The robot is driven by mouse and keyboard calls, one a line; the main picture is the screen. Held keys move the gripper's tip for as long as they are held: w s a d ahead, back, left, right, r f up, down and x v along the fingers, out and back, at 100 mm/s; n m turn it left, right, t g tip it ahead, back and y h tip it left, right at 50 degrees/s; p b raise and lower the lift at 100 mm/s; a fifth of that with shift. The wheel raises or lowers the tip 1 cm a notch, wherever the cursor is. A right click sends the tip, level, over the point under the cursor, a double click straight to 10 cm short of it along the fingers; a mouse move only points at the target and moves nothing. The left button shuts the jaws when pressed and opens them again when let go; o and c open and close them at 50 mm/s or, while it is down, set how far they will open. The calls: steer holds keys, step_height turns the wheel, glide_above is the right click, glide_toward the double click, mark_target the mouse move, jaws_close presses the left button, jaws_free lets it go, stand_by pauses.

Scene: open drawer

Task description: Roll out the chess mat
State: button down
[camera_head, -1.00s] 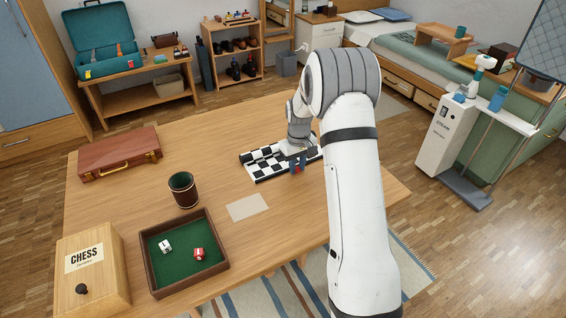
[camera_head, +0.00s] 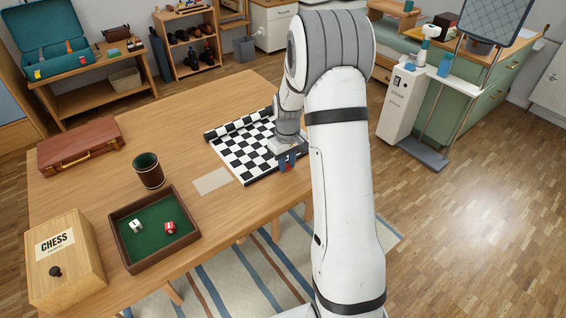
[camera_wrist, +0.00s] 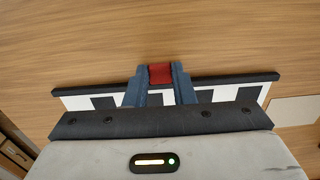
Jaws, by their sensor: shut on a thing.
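The chess mat (camera_head: 240,155) lies on the wooden table with much of its black-and-white board spread flat. A rolled part (camera_head: 232,127) runs along its far edge. My gripper (camera_head: 287,163) is at the mat's near right edge, opposite the roll. In the wrist view, its blue fingers are shut on a red tab (camera_wrist: 160,73) at the mat's dark edge. My arm hides the mat's right part in the head view. In the wrist view, my gripper body covers most of the mat, leaving a strip of squares.
A pale card (camera_head: 212,181) lies just left of the mat. A dice tray (camera_head: 120,236), a dark cup (camera_head: 148,171), a wooden CHESS box (camera_head: 83,270) and a red-brown case (camera_head: 80,146) stand farther left. The tabletop beyond the roll is bare.

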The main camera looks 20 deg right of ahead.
steer(key=c, duration=1.2)
jaws_free()
steer(key=shift+a, duration=0.15)
steer(key=shift+r, duration=0.1)
step_height(320, 180, up, 8)
steer(key=shift+f, duration=0.2)
